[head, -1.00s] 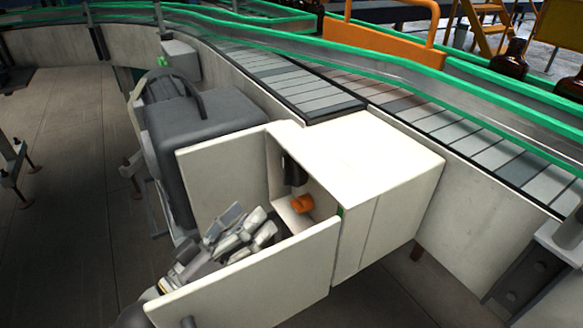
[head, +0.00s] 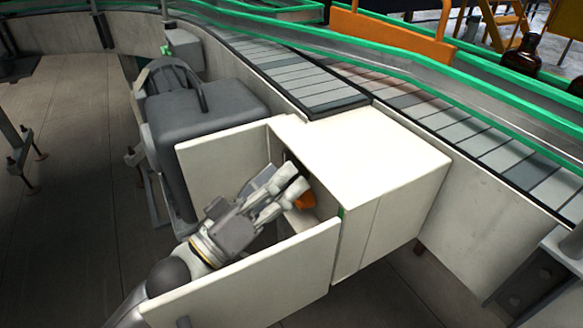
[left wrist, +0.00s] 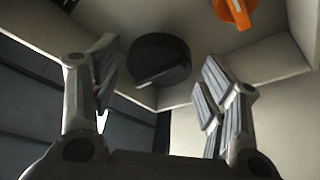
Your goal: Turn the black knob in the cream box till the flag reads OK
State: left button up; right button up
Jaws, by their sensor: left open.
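The cream box (head: 372,150) stands beside the conveyor with both doors open. My left gripper (head: 285,190) reaches between the doors toward the box's inside. In the left wrist view the black knob (left wrist: 160,62) is on the back panel, ahead of and between the open fingers (left wrist: 158,88), apart from them. An orange knob (left wrist: 235,12) is up and to the right of it; it also shows in the head view (head: 306,200), partly behind the fingers. The black knob is mostly hidden in the head view. I see no flag. My right gripper is not in view.
The near door (head: 265,275) and the far door (head: 220,180) stand on either side of my left arm. A dark grey machine (head: 205,120) is behind the far door. The conveyor (head: 440,118) runs behind the box. Amber bottles (head: 524,56) stand at the upper right.

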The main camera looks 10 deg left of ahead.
pick_arm(q)
jog(key=x, duration=0.3)
jog(key=c, duration=0.6)
jog(key=shift+f+m, duration=0.15)
jog(key=shift+m, duration=0.15)
jog(key=shift+c, duration=0.7)
